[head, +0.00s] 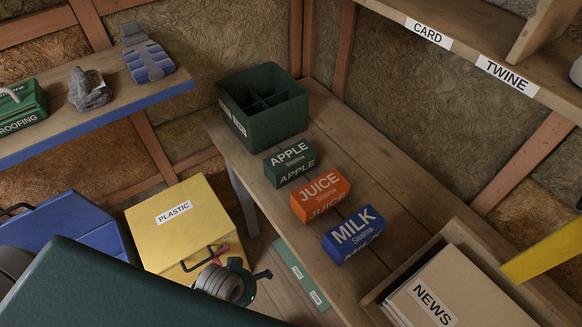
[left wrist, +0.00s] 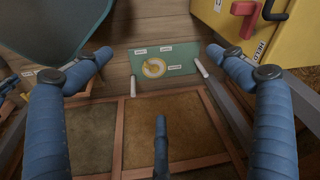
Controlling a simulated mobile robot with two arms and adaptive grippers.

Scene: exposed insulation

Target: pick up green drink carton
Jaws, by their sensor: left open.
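The green drink carton (head: 291,162), labelled APPLE, lies on the wooden bench, just in front of a dark green divided crate (head: 233,118). An orange JUICE carton (head: 320,194) and a blue MILK carton (head: 354,234) lie in a row with it toward the lower right. My left gripper (head: 240,278) is below the bench's left side, near the yellow bin, well apart from the green carton. In the left wrist view its blue fingers (left wrist: 160,62) are spread with nothing between them. The cartons are not in that view. My right gripper is not in view.
A yellow PLASTIC bin (head: 172,214) and a blue bin (head: 70,232) stand left of the bench. A NEWS box (head: 445,297) sits at the bench's right end. A shelf labelled CARD and TWINE (head: 462,50) overhangs the right; a blue-edged shelf (head: 110,108) is at left.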

